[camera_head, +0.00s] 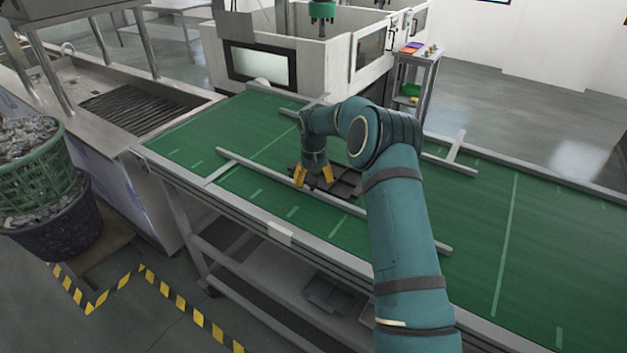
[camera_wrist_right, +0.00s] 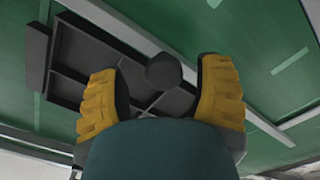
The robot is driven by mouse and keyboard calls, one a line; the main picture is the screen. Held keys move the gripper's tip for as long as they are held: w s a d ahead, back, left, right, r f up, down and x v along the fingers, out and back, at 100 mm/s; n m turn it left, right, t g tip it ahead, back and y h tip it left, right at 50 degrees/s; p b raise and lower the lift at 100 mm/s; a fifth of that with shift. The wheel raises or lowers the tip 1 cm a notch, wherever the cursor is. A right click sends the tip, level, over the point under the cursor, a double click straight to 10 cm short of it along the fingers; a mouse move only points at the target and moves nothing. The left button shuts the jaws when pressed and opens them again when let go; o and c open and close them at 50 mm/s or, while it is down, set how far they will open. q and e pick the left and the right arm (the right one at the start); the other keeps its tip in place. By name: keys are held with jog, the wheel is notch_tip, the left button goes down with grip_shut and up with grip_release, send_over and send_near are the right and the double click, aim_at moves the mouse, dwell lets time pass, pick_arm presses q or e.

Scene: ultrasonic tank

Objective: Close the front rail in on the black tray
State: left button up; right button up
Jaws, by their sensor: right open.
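The front rail (camera_head: 262,171) is a long grey bar running diagonally over the green conveyor, on its near side. The black tray (camera_head: 347,184) lies on the green surface behind this rail, partly hidden by my right arm; a gap between tray and rail cannot be judged. My right gripper (camera_head: 315,180), with yellow fingertips, points down by the rail and the tray's left part. In the right wrist view the fingers are apart, with the divided tray (camera_wrist_right: 85,68) beyond them and a dark round knob (camera_wrist_right: 163,71) between them. The left gripper is out of view.
A rear rail (camera_head: 448,164) runs along the far side of the conveyor. A sink bench (camera_head: 140,105) stands at left, with baskets (camera_head: 35,170) before it. A white-walled machine (camera_head: 300,60) stands behind. The conveyor at right is clear.

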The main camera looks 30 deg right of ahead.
jog(key=shift+r, duration=0.1)
notch_tip(320, 180, up, 12)
dwell(0.5)
jog(key=shift+f, duration=0.2)
